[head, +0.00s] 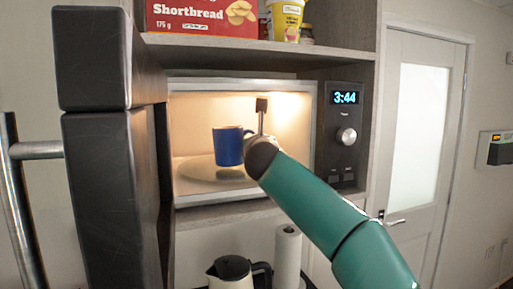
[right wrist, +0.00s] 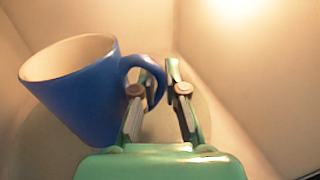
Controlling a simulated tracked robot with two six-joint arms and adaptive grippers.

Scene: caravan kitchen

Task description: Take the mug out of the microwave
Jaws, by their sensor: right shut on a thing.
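A blue mug (head: 228,147) with a pale inside stands upright in the lit microwave (head: 192,97), over the round turntable plate (head: 200,173). I cannot tell if its base touches the plate. The microwave's front is open. The mug body is left of the fingers. My left gripper is not in view.
A dark, tall panel (head: 112,190) with a metal bar handle (head: 20,205) stands close at the left. A shelf (head: 230,50) above holds a shortbread box (head: 200,15) and a yellow tub (head: 286,20). A kettle (head: 230,272) and paper roll (head: 287,255) stand below.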

